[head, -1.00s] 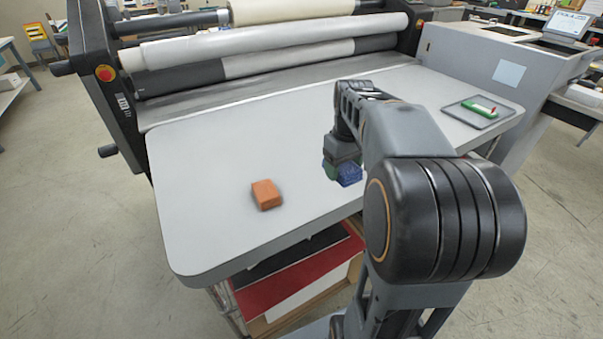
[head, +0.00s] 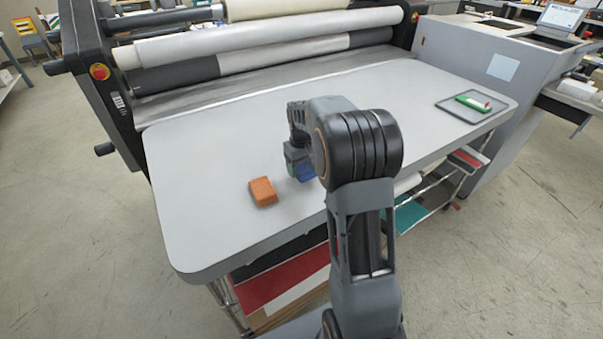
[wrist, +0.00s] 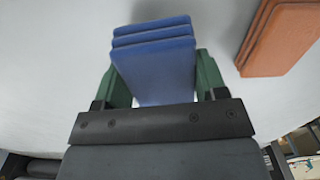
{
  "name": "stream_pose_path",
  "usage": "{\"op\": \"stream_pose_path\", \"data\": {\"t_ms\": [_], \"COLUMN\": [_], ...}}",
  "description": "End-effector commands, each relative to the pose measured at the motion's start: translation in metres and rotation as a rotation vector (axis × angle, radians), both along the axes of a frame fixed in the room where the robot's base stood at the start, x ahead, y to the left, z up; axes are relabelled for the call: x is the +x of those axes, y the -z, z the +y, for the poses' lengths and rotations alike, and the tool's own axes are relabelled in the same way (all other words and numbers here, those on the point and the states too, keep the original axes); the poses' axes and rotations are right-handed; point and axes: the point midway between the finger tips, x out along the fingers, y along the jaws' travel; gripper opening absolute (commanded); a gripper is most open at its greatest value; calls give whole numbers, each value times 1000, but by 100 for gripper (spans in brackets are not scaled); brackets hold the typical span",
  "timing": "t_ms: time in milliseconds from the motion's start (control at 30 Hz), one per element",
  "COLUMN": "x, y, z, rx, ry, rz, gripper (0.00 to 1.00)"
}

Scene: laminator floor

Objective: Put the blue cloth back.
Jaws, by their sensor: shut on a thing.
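The blue cloth (wrist: 155,65) is a folded stack held between the green fingers of my gripper (wrist: 158,85) in the wrist view. My gripper is shut on it. In the head view the blue cloth (head: 305,173) shows only in part, behind my arm. My gripper (head: 298,165) is over the grey table (head: 210,200), just right of an orange folded cloth (head: 262,191). The orange cloth also shows at the upper right of the wrist view (wrist: 282,38), apart from the blue one. I cannot tell whether the blue cloth touches the table.
A dark-rimmed tray (head: 446,106) with a green and white item (head: 473,103) lies at the table's far right. The laminator's rollers (head: 270,45) run along the back. The table's left part and the stretch between my arm and the tray are clear.

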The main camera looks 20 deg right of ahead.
Motion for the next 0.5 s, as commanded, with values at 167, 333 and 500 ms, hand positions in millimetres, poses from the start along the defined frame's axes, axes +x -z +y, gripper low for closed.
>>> {"op": "stream_pose_path", "data": {"t_ms": [167, 333, 500], "x": [3, 3, 3], "y": [20, 34, 34], "z": [1, 1, 1], "rx": [1, 0, 0], "ry": [-1, -1, -1], "rz": [2, 0, 0], "gripper": [40, 40, 40]}}
